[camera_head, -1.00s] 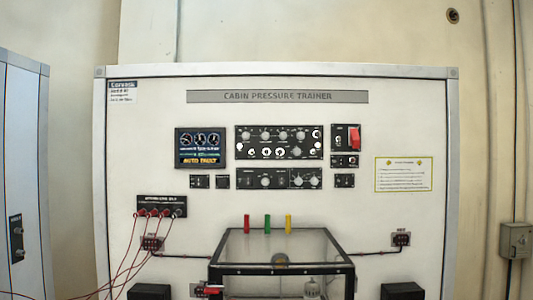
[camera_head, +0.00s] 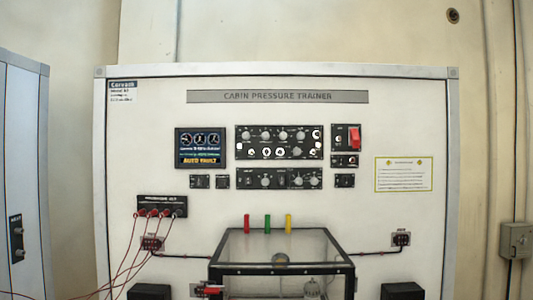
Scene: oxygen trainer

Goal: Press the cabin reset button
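The white cabin pressure trainer panel (camera_head: 400,115) stands upright in front of me. A display (camera_head: 200,148) with gauges and yellow fault text sits at its upper left. A black knob panel (camera_head: 279,142) is in the middle, with a second, narrower one (camera_head: 279,179) below it. A red guarded switch (camera_head: 354,137) is at the upper right. Small black modules (camera_head: 344,181) sit below it and others (camera_head: 199,182) below the display. I cannot read which control is the cabin reset button. Neither gripper is in view.
A clear-topped, black-framed box (camera_head: 282,246) projects at the bottom centre, with red, green and yellow upright pieces (camera_head: 267,224) behind it. Red cables (camera_head: 130,250) hang from a black socket strip (camera_head: 162,206) at left. A grey-blue cabinet (camera_head: 22,180) stands at far left.

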